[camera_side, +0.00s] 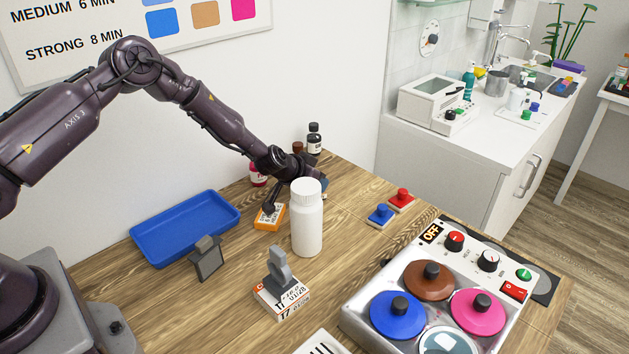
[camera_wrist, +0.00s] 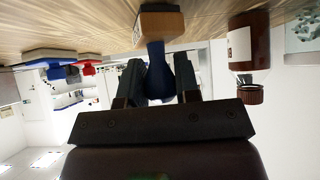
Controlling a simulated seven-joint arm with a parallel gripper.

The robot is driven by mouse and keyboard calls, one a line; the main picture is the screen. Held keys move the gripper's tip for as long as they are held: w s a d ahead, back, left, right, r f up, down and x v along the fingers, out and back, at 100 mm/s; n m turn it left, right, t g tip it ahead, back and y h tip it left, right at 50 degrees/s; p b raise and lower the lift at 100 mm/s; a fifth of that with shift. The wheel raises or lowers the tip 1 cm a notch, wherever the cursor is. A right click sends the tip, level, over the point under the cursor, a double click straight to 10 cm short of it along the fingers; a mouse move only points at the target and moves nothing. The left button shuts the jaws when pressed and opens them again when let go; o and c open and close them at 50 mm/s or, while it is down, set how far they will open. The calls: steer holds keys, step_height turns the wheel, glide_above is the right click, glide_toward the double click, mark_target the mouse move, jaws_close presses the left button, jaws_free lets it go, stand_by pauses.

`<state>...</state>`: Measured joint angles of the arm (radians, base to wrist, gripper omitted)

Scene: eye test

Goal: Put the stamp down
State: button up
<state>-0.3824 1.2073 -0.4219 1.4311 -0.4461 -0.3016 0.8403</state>
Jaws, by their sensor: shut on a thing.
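My gripper (camera_wrist: 160,82) is shut on the dark blue handle of a stamp (camera_wrist: 160,25), seen in the wrist view. Its fingers are on both sides of the handle, and the stamp's wooden block points at the tabletop. That view is upside down, so the block shows at the top, close to the wood; I cannot tell whether it touches. In the side view my gripper (camera_side: 308,174) is low over the back of the table, partly hidden behind a white bottle (camera_side: 307,225). Only a small bluish bit of the stamp (camera_side: 323,188) shows there.
A blue stamp-like piece (camera_side: 380,214) and a red one (camera_side: 401,199) stand to the right. A blue tray (camera_side: 185,228) lies left. An orange box (camera_side: 269,217) is beside the white bottle. A brown bottle (camera_wrist: 250,40) is near the stamp. A control unit (camera_side: 380,337) fills the front right.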

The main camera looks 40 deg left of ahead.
steer(key=o, duration=0.9)
steer(key=shift+f, duration=0.1)
steer(key=shift+s+r, duration=0.15)
steer(key=shift+r, duration=0.15)
steer(key=v, duration=1.1)
steer(key=shift+s+r, duration=0.25)
